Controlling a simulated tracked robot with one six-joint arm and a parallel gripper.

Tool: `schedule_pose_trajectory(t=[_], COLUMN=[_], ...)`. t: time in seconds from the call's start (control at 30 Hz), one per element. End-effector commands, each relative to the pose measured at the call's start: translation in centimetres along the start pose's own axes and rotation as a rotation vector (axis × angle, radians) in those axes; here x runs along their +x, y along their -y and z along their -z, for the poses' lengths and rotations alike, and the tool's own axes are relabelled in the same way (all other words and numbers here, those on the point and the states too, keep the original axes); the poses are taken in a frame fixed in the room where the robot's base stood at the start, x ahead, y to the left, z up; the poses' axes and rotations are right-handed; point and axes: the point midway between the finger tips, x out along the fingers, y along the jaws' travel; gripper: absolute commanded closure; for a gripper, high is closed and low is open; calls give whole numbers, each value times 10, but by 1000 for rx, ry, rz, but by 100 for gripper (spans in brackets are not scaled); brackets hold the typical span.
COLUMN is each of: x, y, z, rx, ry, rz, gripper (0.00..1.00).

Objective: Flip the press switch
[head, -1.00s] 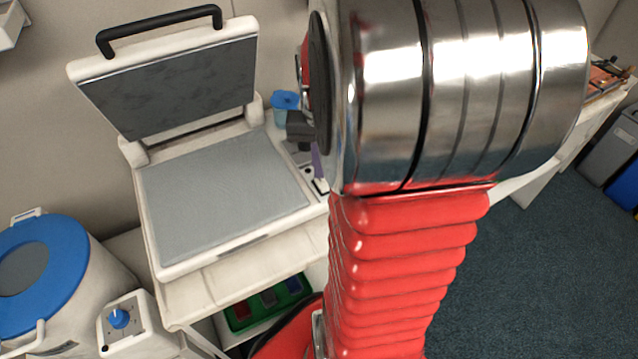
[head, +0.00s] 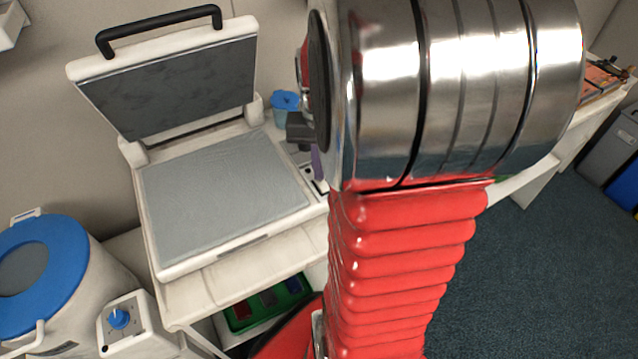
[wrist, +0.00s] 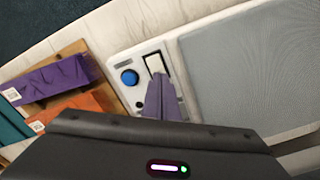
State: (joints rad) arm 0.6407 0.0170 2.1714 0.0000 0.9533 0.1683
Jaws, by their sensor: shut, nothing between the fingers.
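The press (head: 225,200) stands at the left centre in the head view, its dark lid (head: 180,92) raised and its grey plate bare. Its small control panel is at the plate's right edge, mostly hidden by my arm. In the wrist view the panel (wrist: 140,58) carries a pale rocker switch (wrist: 155,62) in a black frame and a round blue button (wrist: 129,77). My gripper (wrist: 161,80) is shut and empty, its purple-grey fingertips at the lower end of the switch. I cannot tell whether they touch it.
A purple block (wrist: 50,82) and an orange block (wrist: 75,110) lie left of the panel in the wrist view. A blue-topped drum (head: 35,275) is at the left.

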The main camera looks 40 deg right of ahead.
Motion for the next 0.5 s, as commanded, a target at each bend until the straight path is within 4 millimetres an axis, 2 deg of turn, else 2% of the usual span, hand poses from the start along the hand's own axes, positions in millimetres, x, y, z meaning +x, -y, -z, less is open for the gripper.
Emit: schedule_pose_trajectory(t=[0.5], x=[6], y=[0], z=[0], rx=[0], ry=[0], rz=[0], gripper=[100])
